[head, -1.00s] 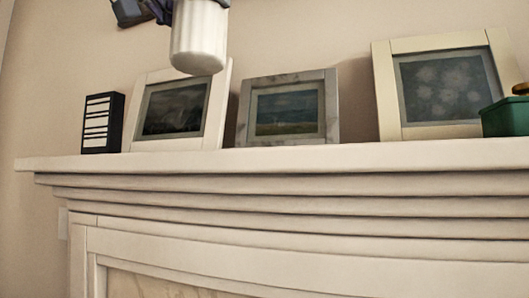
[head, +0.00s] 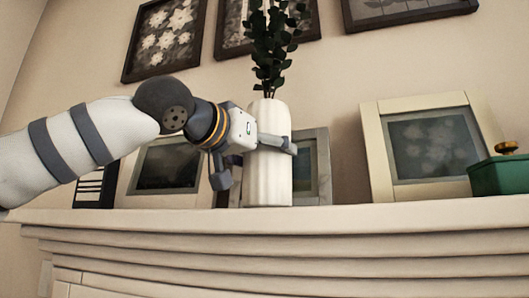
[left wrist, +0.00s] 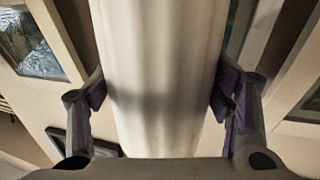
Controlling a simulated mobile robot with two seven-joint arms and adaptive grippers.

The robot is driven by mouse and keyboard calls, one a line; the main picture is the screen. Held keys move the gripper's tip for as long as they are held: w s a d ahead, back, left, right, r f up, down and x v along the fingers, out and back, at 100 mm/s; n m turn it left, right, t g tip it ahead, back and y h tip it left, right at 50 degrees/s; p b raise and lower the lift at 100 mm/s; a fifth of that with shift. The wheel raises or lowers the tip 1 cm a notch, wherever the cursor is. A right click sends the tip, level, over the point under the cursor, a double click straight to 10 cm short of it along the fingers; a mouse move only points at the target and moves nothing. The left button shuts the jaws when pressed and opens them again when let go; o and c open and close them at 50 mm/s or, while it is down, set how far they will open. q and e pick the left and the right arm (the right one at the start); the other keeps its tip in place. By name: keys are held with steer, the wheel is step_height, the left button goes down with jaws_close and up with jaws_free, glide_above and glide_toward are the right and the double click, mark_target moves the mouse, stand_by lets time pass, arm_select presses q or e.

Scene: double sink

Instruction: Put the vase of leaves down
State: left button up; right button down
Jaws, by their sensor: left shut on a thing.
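The white ribbed vase (head: 268,172) holds dark green leaves (head: 272,50). It stands upright at the mantel shelf (head: 400,216), in front of the middle picture frame. Its base appears at the shelf's top edge; whether it touches the surface I cannot tell from this low angle. My left gripper (head: 272,143) comes from the left and is shut around the vase's middle. In the left wrist view the vase (left wrist: 158,75) fills the space between the two fingers of the gripper (left wrist: 160,95). My right gripper is in neither view.
A white picture frame (head: 165,167) and a black striped box (head: 88,188) stand left, partly behind my arm. The middle frame (head: 323,165) is mostly hidden by the vase. A cream frame (head: 375,150) and a green box (head: 498,175) stand right. Free shelf lies between vase and cream frame.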

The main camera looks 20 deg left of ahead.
arm_select(q)
steer(key=shift+s, duration=0.2)
steer(key=o, duration=1.9)
steer(key=shift+f, duration=0.1)
steer(key=shift+w, duration=0.1)
steer(key=v, duration=1.2)
